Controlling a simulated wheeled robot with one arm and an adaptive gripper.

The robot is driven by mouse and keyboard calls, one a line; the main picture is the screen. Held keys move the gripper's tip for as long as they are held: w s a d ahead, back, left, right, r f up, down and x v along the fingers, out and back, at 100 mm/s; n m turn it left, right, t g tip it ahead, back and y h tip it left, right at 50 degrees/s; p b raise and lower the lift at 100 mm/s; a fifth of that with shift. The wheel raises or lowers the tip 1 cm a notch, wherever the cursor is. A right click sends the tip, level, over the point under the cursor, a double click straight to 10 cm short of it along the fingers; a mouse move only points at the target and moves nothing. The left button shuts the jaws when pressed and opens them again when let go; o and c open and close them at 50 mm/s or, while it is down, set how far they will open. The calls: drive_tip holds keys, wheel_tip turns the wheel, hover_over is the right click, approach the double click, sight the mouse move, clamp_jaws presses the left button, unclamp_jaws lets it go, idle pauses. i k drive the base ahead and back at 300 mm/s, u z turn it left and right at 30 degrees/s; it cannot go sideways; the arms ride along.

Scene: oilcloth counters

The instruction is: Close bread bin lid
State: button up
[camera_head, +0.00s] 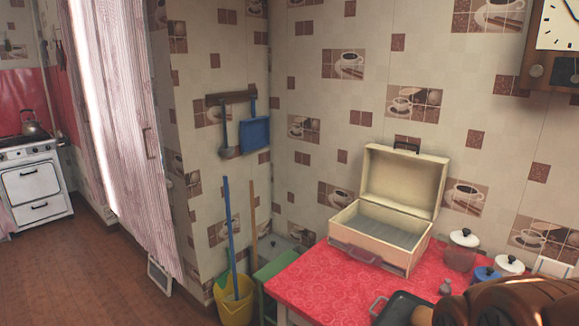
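The cream bread bin (378,262) stands on the red patterned counter at the right, close to the wall. Its lid (404,182) is open, standing up at the back of the bin with its hollow inner side facing me. A dark handle (407,144) shows at the lid's top edge. The bin's inside (382,228) has a grey floor and looks empty. My gripper cannot be made out in this view.
The red counter (315,284) is clear left of the bin. White-lidded pots (463,240) and a blue lid (487,273) stand right of it. A dark pan (400,309) and a brown ribbed shape (525,303) fill the near right. A yellow bucket (233,303) stands on the floor.

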sight(411, 182)
drive_tip(key=u, duration=0.35)
drive_tip(key=i, duration=0.35)
drive_tip(key=u, duration=0.9)
drive_tip(key=i, duration=1.3)
drive_tip(key=z, duration=0.55)
